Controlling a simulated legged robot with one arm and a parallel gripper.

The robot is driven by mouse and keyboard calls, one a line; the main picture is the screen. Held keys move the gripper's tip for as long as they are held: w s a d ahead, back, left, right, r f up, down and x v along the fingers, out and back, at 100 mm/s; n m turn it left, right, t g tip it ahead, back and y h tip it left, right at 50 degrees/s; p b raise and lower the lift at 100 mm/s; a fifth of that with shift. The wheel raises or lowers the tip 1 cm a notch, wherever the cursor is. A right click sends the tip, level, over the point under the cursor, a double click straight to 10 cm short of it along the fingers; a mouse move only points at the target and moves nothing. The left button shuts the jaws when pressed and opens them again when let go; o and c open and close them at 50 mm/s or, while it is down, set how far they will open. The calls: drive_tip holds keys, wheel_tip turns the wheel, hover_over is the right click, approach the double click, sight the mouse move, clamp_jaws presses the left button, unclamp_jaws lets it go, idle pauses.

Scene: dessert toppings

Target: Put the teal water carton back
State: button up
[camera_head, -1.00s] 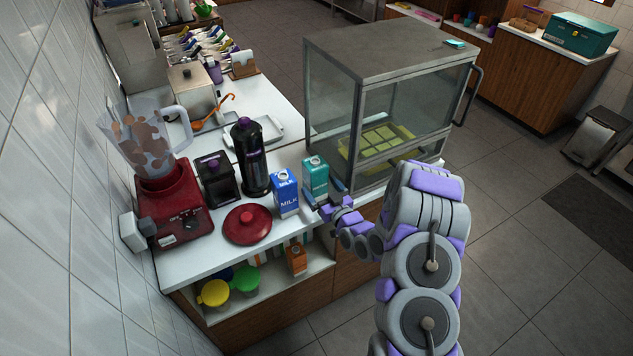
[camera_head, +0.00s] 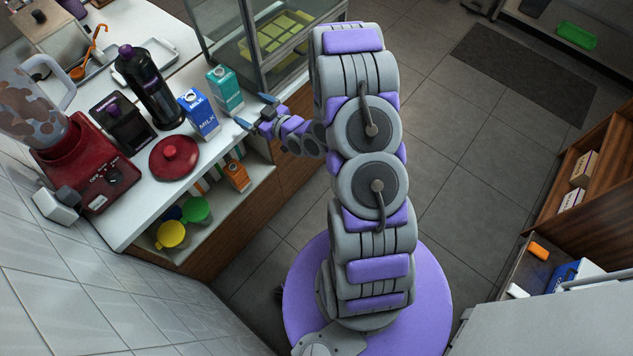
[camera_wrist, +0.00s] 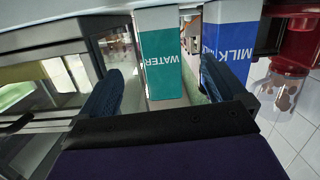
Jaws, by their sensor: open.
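The teal water carton (camera_head: 225,90) stands upright on the white counter, just right of the blue milk carton (camera_head: 199,114). In the wrist view the water carton (camera_wrist: 160,62) shows its WATER label between my two fingers and ahead of them, with the milk carton (camera_wrist: 232,45) beside it. My gripper (camera_head: 254,111) is open and empty at the counter's front edge, a little apart from the water carton. In the wrist view the blue fingers of my gripper (camera_wrist: 160,92) are spread wide.
A glass display case (camera_head: 245,50) stands right behind the water carton. A red lid (camera_head: 174,157), black bottle (camera_head: 150,88) and red blender (camera_head: 88,165) stand to the left. An orange carton (camera_head: 236,175) and cups sit on the shelf below. Open floor lies right.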

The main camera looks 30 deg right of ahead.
drive_tip(key=s+d+r+m+g+h, duration=0.1)
drive_tip(key=s+d+r+g+h, duration=0.15)
drive_tip(key=s+r+g, duration=0.3)
drive_tip(key=s+d+r+m+g+h, duration=0.1)
drive_tip(key=s+d+r+g+h, duration=0.1)
drive_tip(key=s+r+g+h, duration=0.35)
drive_tip(key=s+a+r+m+g, duration=0.1)
drive_tip(key=s+r, duration=0.3)
drive_tip(key=s, duration=0.6)
drive_tip(key=s+a+r+g+y, duration=0.1)
drive_tip(key=s+a+r+g, duration=0.2)
drive_tip(key=s, duration=0.8)
drive_tip(key=s+a+r+m+g+y, duration=0.1)
drive_tip(key=s+a+r, duration=0.3)
drive_tip(key=s, duration=0.6)
drive_tip(key=shift+s+a+r+m+g, duration=0.2)
drive_tip(key=shift+r+m+g, duration=0.15)
drive_tip(key=shift+g, duration=0.15)
